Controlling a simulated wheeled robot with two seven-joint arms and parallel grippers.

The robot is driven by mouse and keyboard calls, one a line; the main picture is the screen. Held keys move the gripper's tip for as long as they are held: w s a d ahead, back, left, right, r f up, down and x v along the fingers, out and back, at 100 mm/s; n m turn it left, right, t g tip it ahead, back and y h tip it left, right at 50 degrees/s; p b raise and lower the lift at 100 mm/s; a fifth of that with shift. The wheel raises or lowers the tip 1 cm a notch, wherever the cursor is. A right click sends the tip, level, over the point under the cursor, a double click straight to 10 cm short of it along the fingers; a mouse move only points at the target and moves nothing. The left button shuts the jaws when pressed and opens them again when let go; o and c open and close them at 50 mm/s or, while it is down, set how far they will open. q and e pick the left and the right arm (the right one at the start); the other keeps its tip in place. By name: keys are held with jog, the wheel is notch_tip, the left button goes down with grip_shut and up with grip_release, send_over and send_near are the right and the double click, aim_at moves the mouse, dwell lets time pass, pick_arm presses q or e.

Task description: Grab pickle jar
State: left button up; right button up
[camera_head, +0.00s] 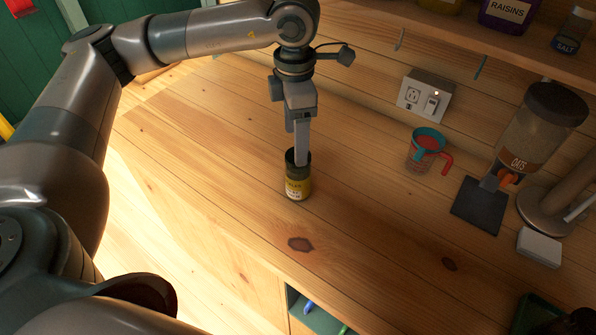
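The pickle jar (297,188) stands upright on the wooden counter near the middle of the head view. It is a small jar with a dark top part and a yellow label. My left gripper (302,160) points straight down from above, with its fingers at the jar's top. The fingers overlap in this view, so I cannot tell whether they are closed on the jar or only around or behind its rim. My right gripper is not in view.
A measuring cup (423,150) with a red handle stands to the right. An oats dispenser (530,130) is further right, with a white box (539,247) near it. A wall socket (425,96) and a shelf are behind. The counter (220,170) around the jar is clear.

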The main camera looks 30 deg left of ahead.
aim_at(298, 171)
pick_arm(q)
notch_tip(298, 171, down, 5)
jog(key=shift+f+p, duration=0.1)
jog(key=shift+p, duration=0.75)
jog(key=shift+f, duration=0.35)
jog(key=shift+w+d+f+p, duration=0.1)
jog(key=shift+d+f+p, duration=0.05)
jog(key=shift+f+p, duration=0.75)
notch_tip(298, 171, down, 3)
jog(key=shift+r+p, duration=0.2)
jog(key=shift+p, duration=0.7)
jog(key=shift+f, duration=0.4)
jog(key=shift+w, duration=0.1)
jog(key=shift+c, duration=0.3)
